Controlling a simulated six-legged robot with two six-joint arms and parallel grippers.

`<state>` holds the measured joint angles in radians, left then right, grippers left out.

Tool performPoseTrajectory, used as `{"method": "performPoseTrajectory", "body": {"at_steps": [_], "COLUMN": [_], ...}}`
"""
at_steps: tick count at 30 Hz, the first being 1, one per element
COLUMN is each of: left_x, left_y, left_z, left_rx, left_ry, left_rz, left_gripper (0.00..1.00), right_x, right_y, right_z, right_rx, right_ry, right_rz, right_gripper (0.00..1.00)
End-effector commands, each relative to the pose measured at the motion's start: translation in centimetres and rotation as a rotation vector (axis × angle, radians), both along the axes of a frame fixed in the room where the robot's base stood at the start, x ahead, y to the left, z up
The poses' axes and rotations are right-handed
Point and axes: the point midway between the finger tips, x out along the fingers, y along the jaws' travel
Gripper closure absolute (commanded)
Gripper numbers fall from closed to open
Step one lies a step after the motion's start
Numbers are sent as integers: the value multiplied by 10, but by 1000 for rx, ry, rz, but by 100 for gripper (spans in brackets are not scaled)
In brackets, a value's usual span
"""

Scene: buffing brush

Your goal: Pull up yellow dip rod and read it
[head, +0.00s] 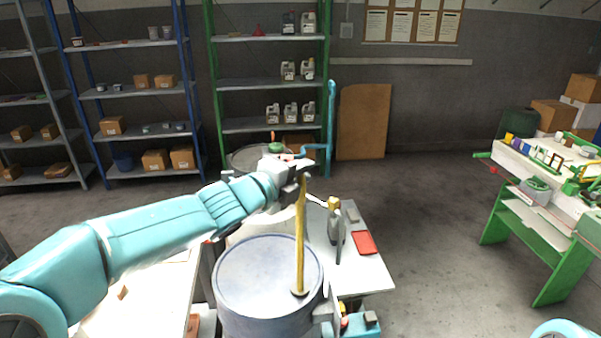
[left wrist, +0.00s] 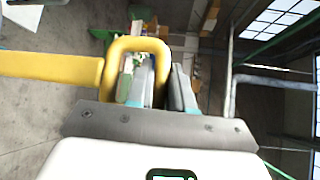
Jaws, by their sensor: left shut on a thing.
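The yellow dip rod (head: 299,240) stands nearly upright, its lower end at the dark round opening in the top of a blue-grey drum (head: 255,277). My left gripper (head: 302,172) is at the rod's upper end, high above the drum lid. In the left wrist view the rod's yellow loop handle (left wrist: 138,45) is at my left gripper's fingers (left wrist: 160,85), and the flat rod (left wrist: 50,68) runs off to the left. The gripper is shut on the handle. Any marks on the rod are too small to tell. My right gripper is not in view.
A white table (head: 375,275) beside the drum holds a red tray (head: 365,242) and a grey upright item with a yellow top (head: 335,222). A green workbench (head: 500,215) stands at the right. Shelves (head: 268,82) line the back wall. Open floor (head: 430,220) lies between table and workbench.

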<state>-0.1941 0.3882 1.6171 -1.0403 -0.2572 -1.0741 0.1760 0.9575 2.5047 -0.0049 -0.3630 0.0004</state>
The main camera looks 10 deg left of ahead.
Motion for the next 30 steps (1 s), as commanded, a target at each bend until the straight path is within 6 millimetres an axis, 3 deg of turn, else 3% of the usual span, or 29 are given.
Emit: {"method": "performPoseTrajectory", "body": {"at_steps": [5, 6, 7, 16, 20, 30], "left_x": [0, 0, 0, -1, -11, -85], "left_y": [0, 0, 0, 0, 6, 47], "left_z": [1, 1, 0, 0, 1, 15], "left_rx": [-1, -1, -1, 0, -1, 0], "left_ry": [-2, -2, -2, 0, -2, -4], "left_rz": [0, 0, 0, 0, 2, 3], "left_gripper": [100, 69, 59, 59, 59, 59], "right_x": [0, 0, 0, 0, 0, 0], "right_y": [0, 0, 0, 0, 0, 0], "right_z": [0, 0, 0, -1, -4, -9], "right_rx": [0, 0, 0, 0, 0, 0], "right_ry": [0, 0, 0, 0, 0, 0], "right_rz": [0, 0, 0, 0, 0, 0], "right_gripper": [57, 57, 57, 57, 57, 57]}}
